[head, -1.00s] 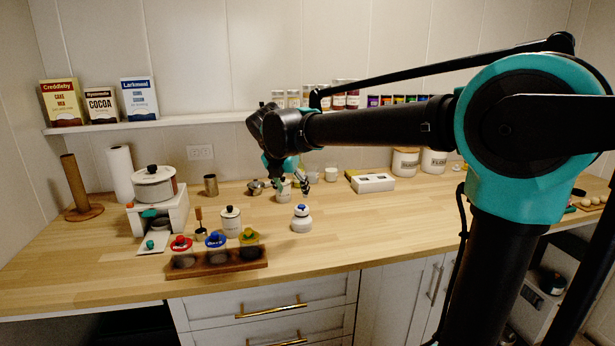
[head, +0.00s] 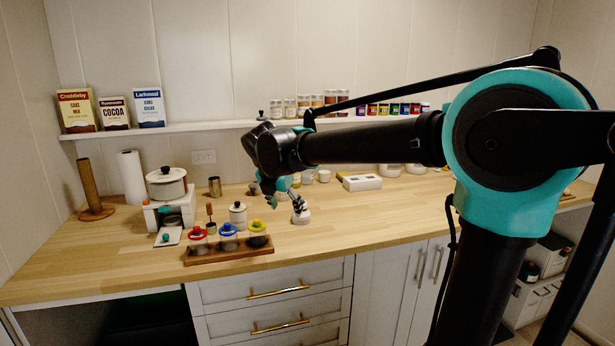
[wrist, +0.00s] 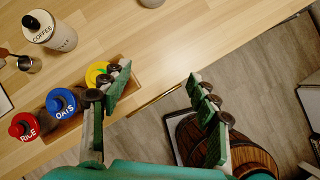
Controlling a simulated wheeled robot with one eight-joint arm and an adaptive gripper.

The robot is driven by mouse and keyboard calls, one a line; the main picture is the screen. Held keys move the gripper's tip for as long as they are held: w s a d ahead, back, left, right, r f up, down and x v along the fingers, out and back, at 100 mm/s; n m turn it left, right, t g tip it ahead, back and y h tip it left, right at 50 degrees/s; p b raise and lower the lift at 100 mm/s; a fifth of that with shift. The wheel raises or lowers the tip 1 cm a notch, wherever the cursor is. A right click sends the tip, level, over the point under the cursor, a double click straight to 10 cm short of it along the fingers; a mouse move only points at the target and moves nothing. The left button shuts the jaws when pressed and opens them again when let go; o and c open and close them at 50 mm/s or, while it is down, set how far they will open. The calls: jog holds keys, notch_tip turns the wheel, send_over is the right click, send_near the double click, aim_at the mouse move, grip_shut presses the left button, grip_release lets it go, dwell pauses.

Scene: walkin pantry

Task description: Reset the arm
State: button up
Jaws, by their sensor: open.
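My gripper (head: 286,201) hangs from my outstretched arm above the wooden counter in the head view, its fingers pointing down. In the wrist view my gripper (wrist: 155,82) has its two green-padded fingers wide apart, with nothing between them. The left finger overlaps the yellow-lidded jar (wrist: 97,72) in the picture; I cannot tell how far above it the finger is. In the head view a white jar (head: 301,216) is partly hidden behind the right finger.
A wooden rack (head: 229,254) with red, blue and yellow-lidded jars stands near the counter's front edge. A coffee canister (wrist: 50,30) stands behind it. A white pot (head: 166,184) is at the left. The counter's right front is clear. A wall shelf (head: 200,127) holds boxes.

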jog(key=s+d+f+m+g, duration=0.1)
jog(key=s+d+f+m, duration=0.2)
jog(key=d+f+m, duration=0.4)
jog(key=s+d+f+m, duration=0.45)
jog(key=d+m, duration=0.25)
jog(key=d, duration=0.2)
jog(key=s+d+f+m+y, duration=0.1)
jog(key=s+d+f+m, duration=0.3)
jog(key=s+f+m, duration=0.2)
jog(key=s+d+f+m, duration=0.5)
jog(key=s+f+m, duration=0.1)
jog(key=m, duration=0.4)
jog(key=shift+s+d+f+m+y, duration=0.15)
jog(key=shift+s+d+m+y, duration=0.2)
jog(key=shift+s, duration=0.5)
